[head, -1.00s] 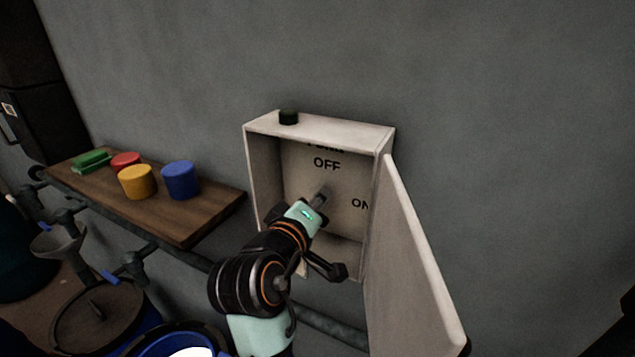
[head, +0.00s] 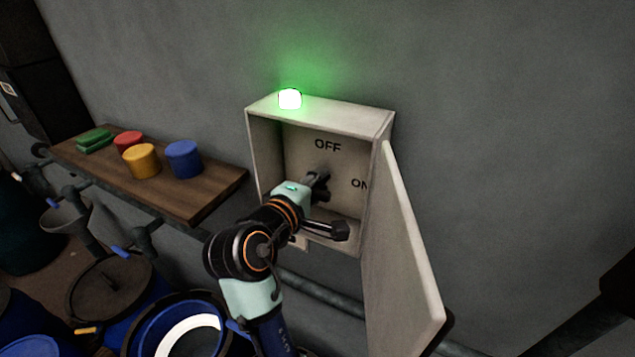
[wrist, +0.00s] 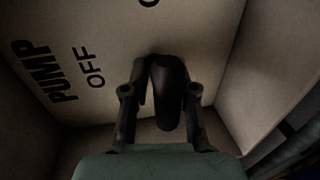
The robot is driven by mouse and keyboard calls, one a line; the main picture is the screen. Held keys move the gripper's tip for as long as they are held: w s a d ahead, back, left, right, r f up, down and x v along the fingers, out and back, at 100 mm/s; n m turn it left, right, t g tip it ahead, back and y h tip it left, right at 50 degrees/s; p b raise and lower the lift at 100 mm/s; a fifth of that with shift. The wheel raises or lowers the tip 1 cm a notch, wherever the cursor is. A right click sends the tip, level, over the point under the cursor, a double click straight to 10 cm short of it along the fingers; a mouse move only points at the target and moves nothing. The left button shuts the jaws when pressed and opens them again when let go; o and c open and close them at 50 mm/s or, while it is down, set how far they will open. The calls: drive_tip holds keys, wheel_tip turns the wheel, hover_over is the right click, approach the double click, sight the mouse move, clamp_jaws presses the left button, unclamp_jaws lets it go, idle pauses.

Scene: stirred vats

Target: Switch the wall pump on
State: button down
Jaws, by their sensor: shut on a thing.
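The wall pump's switch box (head: 318,107) is mounted on the grey wall with its door (head: 400,250) swung open to the right. Inside, the back panel reads OFF at the top and ON at the right. A lamp (head: 290,99) on top of the box glows green. My gripper (head: 322,180) reaches into the box. In the wrist view my gripper (wrist: 163,95) has its two fingers on either side of a dark switch handle (wrist: 168,100), shut on it. In the head view my gripper hides most of the handle, so its exact angle is unclear.
A wooden shelf (head: 205,205) left of the box holds a blue lid-like cylinder (head: 184,159), a yellow one (head: 141,161), a red one (head: 129,141) and green blocks (head: 94,141). Vats (head: 110,285) and pipes (head: 335,295) lie below. The open door limits room on the right.

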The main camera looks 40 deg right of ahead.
drive_tip(key=shift+s+r, duration=0.1)
drive_tip(key=shift+r, duration=0.2)
drive_tip(key=c, duration=1)
unclamp_jaws()
drive_tip(key=shift+f, duration=0.15)
drive_tip(key=v, duration=1.2)
